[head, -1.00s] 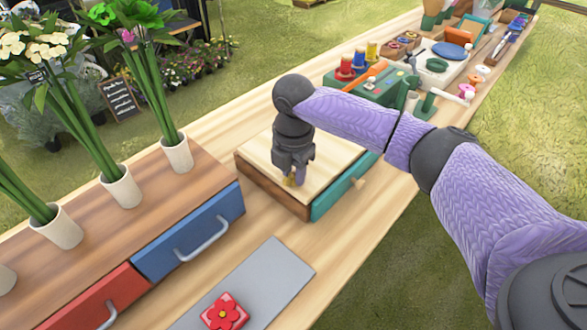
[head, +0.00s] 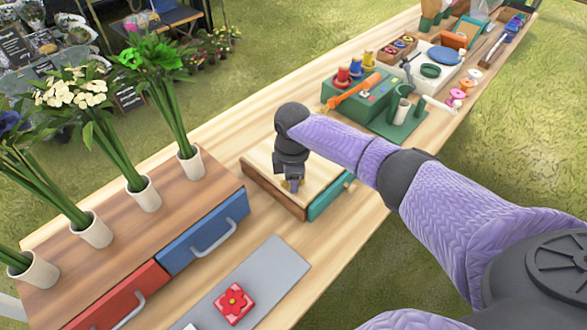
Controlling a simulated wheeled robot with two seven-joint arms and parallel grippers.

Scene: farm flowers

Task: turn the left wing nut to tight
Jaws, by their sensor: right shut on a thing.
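My right gripper (head: 291,185) points down onto the pale wooden top of a low box (head: 264,163). It is shut on a small brass-coloured piece, the left wing nut (head: 286,185), which shows only as a sliver between the fingers. The fingers and wrist hide most of the nut, so its angle and how tight it sits cannot be told. No second wing nut can be made out. My left gripper is not in view.
A teal drawer (head: 325,201) with a knob is in the box's front. A cabinet with blue (head: 205,235) and red (head: 120,300) drawers carries vases of flowers at left. A grey mat (head: 268,268) holds a red flower tile (head: 234,303). A green tool station (head: 358,98) stands behind.

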